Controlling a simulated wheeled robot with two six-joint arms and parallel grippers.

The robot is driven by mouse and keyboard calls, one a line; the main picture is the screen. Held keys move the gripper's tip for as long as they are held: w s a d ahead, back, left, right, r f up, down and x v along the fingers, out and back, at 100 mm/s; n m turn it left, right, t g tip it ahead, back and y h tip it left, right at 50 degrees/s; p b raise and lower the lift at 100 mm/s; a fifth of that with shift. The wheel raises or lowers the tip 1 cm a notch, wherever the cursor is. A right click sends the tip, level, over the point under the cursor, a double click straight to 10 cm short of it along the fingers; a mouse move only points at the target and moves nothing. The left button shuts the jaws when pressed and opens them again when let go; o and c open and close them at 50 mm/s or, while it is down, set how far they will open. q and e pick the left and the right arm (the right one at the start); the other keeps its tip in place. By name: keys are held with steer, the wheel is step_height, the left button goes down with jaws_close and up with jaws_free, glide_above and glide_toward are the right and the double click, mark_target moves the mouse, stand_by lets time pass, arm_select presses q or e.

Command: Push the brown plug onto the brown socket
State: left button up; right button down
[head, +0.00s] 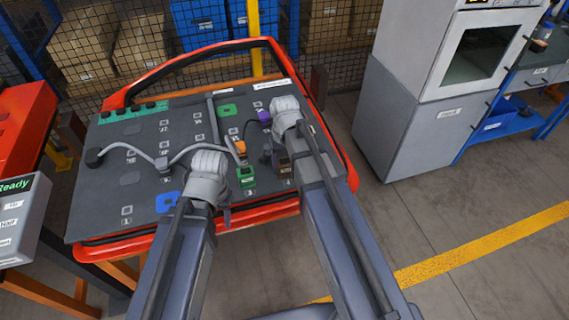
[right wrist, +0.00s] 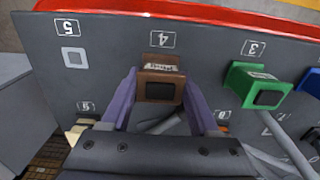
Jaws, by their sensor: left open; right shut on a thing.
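The brown plug (right wrist: 160,91) is between the purple fingers of my right gripper (right wrist: 162,104), which is shut on it, in the right wrist view. Brown with a pale label, the brown socket (right wrist: 163,60) shows just beyond the plug, below the number 4 plate. Plug and socket overlap in this view; I cannot tell whether a gap is left between them. In the head view the brown parts (head: 284,167) are partly hidden by my right gripper (head: 280,158). My left gripper (head: 225,212) is open over the board's lower edge, left of the brown parts.
A green connector (right wrist: 258,86) with a grey cable sits beside the brown one at number 3. A blue connector (head: 166,202) lies further left on the grey board (head: 100,215). Orange (head: 240,148) and purple (head: 264,116) connectors are close by. A red rim edges the board.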

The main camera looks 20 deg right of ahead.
mark_target(285, 161)
steer(key=shift+r+p, duration=0.4)
stand_by(0.4)
steer(key=c, duration=0.7)
jaws_free()
steer(key=shift+c, duration=0.2)
jaws_close()
steer(key=shift+r, duration=0.1)
step_height(285, 161, up, 7)
steer(key=p, duration=0.7)
